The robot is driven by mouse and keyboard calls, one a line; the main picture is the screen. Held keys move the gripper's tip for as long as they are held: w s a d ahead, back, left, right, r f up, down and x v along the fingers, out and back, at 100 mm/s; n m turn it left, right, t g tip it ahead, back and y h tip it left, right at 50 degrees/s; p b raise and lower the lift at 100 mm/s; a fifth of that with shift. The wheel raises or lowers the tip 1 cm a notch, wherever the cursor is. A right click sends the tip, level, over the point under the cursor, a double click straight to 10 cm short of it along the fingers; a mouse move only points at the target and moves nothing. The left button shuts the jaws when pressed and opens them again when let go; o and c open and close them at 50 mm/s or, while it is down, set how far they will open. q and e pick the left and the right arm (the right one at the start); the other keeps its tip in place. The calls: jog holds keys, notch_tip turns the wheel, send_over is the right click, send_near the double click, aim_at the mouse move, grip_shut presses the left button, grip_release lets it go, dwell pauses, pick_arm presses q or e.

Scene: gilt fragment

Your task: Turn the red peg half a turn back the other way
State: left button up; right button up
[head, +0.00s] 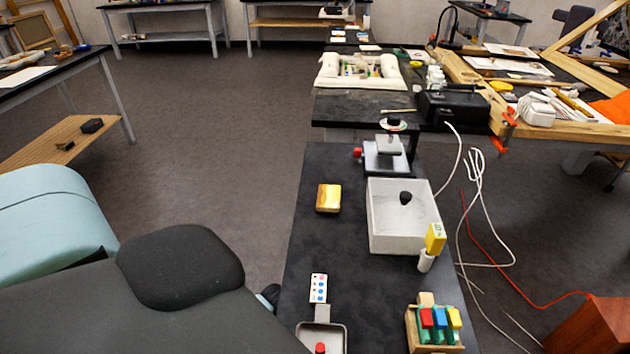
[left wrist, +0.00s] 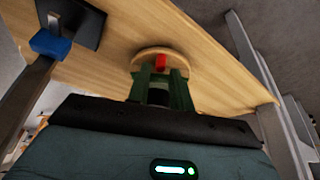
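In the left wrist view a small red peg (left wrist: 160,62) shows in front of a round pale wooden disc (left wrist: 137,60). The dark green fingers of my left gripper (left wrist: 160,74) are apart, with the peg between or just beyond their tips. I cannot tell whether they touch it. The peg's lower part and any marking of its turn are hidden. In the head view a red knob (head: 320,348) shows at the bottom edge, in a grey pan (head: 335,329); I cannot tell whether it is the same peg. Neither gripper shows in the head view.
The wrist view shows a wooden board (left wrist: 215,75), metal legs (left wrist: 250,50) and a blue block (left wrist: 50,43). On the black bench in the head view are a gilt block (head: 329,198), a white basin (head: 385,240) and a rack (head: 415,340) with coloured pieces. Cables lie right.

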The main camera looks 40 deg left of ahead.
pick_arm(q)
jog(key=shift+x, duration=0.95)
jog(key=shift+w+f, duration=0.1)
jog(key=c, duration=0.4)
grip_shut()
jog(key=shift+a+f+m+b, duration=0.1)
jog(key=shift+a+m+b, duration=0.2)
jog(key=shift+m+b, duration=0.35)
jog(key=shift+w+a+m+g+h+b, duration=0.3)
jog(key=shift+m+h+b, duration=0.2)
jog(key=shift+m+b, duration=0.3)
jog(key=shift+w+a+m+g+h+b, duration=0.15)
jog(key=shift+a+m+b, duration=0.05)
jog(key=shift+m+b, duration=0.45)
jog(key=shift+w+a+m+g+h+b, duration=0.15)
jog(key=shift+a+m+b, duration=0.05)
jog(key=shift+m+b, duration=0.35)
jog(key=shift+w+a+m+g+b, duration=0.25)
jog(key=shift+w+m+g+b, duration=0.15)
jog(key=shift+m+b, duration=0.55)
jog(key=shift+w+a+m+g+h+b, duration=0.2)
jog(key=shift+w+m+g+h+b, duration=0.15)
jog(key=shift+m+b, duration=0.8)
jog(key=shift+w+m+b, duration=0.2)
jog(key=shift+m+b, duration=0.25)
jog(key=shift+b, duration=0.05)
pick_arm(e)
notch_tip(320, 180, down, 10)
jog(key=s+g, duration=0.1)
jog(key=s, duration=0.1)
